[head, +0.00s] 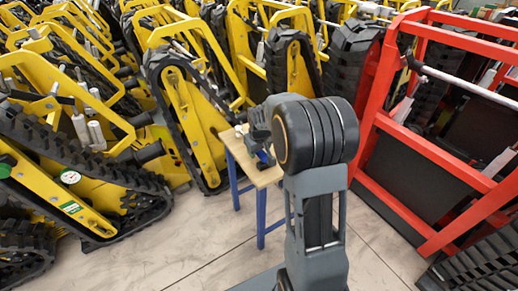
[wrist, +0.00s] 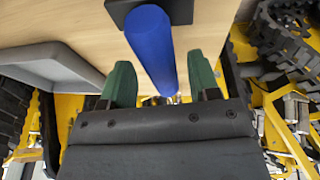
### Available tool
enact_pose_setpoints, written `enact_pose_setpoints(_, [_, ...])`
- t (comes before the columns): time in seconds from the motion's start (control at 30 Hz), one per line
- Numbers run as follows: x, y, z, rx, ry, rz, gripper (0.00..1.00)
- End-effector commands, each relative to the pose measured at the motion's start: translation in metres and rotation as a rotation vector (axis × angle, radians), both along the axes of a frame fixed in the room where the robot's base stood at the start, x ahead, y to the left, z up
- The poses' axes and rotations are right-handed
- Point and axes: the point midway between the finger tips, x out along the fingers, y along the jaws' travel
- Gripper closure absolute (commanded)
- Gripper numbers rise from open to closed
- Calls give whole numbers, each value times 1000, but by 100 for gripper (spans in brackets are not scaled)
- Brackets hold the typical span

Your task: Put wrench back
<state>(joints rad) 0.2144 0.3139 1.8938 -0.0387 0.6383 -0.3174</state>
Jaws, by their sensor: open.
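I cannot make out a wrench in either view. In the wrist view my gripper (wrist: 162,82) shows two green fingers, apart, with nothing clearly held between them. A blue cylinder (wrist: 150,42) runs from a black plate (wrist: 180,12) on a pale wooden surface (wrist: 75,28) towards the gap between the fingers. I cannot tell whether it touches them. In the head view my arm reaches over a small wooden table (head: 268,177) with blue legs. My arm hides much of its top and the fingertips.
A grey tray-like part (wrist: 45,65) lies left of the fingers in the wrist view. Yellow tracked carriers (head: 190,115) crowd the left and back. A red frame (head: 430,155) stands on the right. Pale floor (head: 185,245) is clear in front of the table.

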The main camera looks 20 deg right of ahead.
Motion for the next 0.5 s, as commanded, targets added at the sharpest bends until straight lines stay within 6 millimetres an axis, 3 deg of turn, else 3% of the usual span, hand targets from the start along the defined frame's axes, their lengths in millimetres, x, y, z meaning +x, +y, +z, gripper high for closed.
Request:
enact_pose_setpoints(0.17, [-1,0,7,-1,-3,0,44])
enact_pose_setpoints(0.5, [-18,6,66,-1,-5,0,44])
